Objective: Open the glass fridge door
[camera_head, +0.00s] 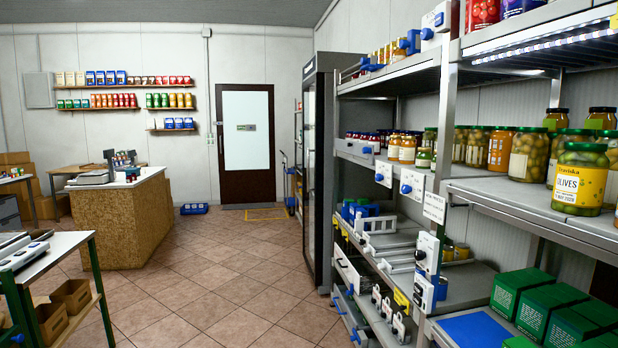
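The glass fridge is a tall dark-framed cabinet (322,170) standing past the far end of the right-hand shelving. Its glass door (309,165) faces left toward the aisle and shows at a steep angle. The door looks shut, but the angle makes this hard to be sure of. I cannot make out its handle. My gripper is not in view.
Metal shelving (505,195) with jars and green boxes runs along the right. A wood-sided counter (125,220) and a green-legged table (48,252) stand on the left. The tiled aisle (225,270) between them is clear.

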